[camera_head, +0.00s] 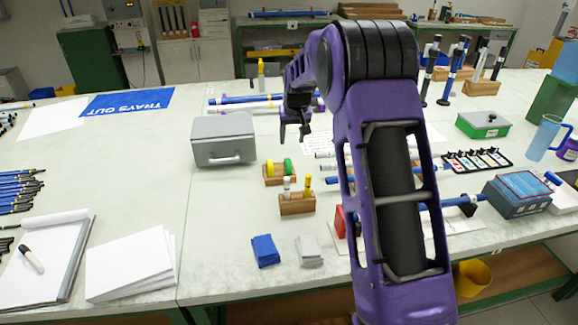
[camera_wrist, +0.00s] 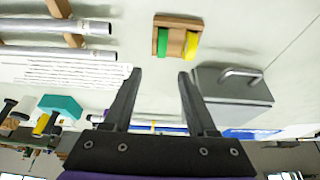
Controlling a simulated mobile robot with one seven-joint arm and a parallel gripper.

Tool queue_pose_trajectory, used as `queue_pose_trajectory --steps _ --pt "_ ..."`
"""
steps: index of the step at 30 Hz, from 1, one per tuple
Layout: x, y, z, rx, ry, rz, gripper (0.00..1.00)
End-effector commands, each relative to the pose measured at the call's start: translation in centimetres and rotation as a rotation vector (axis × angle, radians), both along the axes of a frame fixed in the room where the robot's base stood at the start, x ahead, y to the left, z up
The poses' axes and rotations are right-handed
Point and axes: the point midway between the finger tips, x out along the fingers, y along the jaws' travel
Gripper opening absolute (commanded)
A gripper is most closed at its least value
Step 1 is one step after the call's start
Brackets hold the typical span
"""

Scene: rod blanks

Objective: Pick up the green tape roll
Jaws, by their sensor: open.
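The green tape roll (camera_head: 288,165) stands upright in a small wooden holder (camera_head: 280,181), beside a yellow roll (camera_head: 270,169). In the wrist view the green roll (camera_wrist: 163,42) is in the left half of the holder (camera_wrist: 178,21), with the yellow roll (camera_wrist: 191,45) to its right. My gripper (camera_head: 294,134) hangs above the table behind the holder in the head view, its jaws open and empty. In the wrist view the fingertips of my gripper (camera_wrist: 160,73) are spread, with the green roll past the gap between them and not touched.
A grey metal box (camera_head: 223,138) with a handle stands left of the holder. Blue and grey rods (camera_head: 250,99) lie behind.

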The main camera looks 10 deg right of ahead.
Motion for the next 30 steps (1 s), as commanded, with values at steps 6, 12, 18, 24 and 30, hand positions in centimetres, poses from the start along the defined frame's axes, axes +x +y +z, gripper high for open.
queue_pose_trajectory --steps 6,12,18,24,30 --pt "1.8 0.0 -4.7 -0.001 0.003 0.001 0.57" --pt "3.0 0.0 -7.3 -0.003 0.001 0.001 0.57" --pt "3.5 0.1 -8.4 -0.003 0.001 0.002 0.57" --pt "4.8 0.5 -10.9 -0.003 0.001 0.001 0.57" --pt "5.4 0.4 -12.4 -0.003 0.0 0.002 0.57"
